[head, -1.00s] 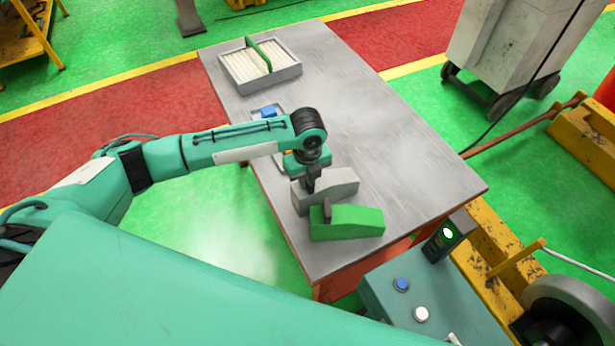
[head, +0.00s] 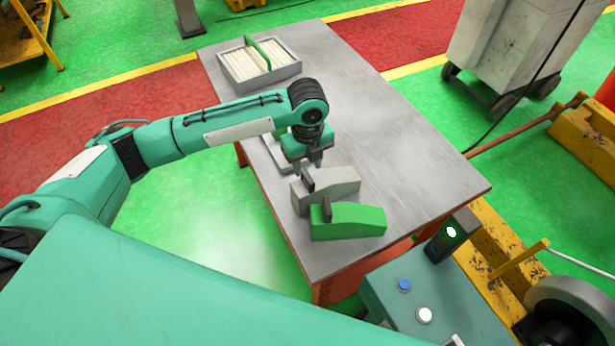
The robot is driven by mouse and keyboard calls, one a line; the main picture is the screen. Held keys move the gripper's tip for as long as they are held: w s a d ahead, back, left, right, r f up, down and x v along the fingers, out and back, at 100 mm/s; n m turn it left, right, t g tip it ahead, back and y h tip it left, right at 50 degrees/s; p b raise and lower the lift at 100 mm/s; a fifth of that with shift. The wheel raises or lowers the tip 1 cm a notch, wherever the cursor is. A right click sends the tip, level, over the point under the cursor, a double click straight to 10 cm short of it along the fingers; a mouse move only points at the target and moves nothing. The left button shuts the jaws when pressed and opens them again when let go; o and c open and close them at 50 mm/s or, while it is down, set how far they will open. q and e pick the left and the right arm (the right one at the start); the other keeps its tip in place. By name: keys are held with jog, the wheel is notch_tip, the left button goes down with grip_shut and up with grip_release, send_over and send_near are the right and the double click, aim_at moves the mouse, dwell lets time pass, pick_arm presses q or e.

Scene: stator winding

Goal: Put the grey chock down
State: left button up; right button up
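The grey chock (head: 338,187) rests on the table top (head: 400,130), with its dark upright tab showing at its left end. The green chock (head: 350,221) lies right beside it, nearer to me. My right gripper is not in view.
A grey tray with white rods and a green divider (head: 232,74) stands at the far end of the table. A flat, light tray (head: 272,152) is partly hidden behind my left gripper. The table's right side is clear.

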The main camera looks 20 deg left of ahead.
pick_arm(q)
notch_tip(320, 180, up, 5)
jog(key=shift+f+b, duration=0.2)
jog(key=shift+b, duration=0.45)
jog(key=shift+r, duration=0.75)
jog(key=shift+s, duration=0.1)
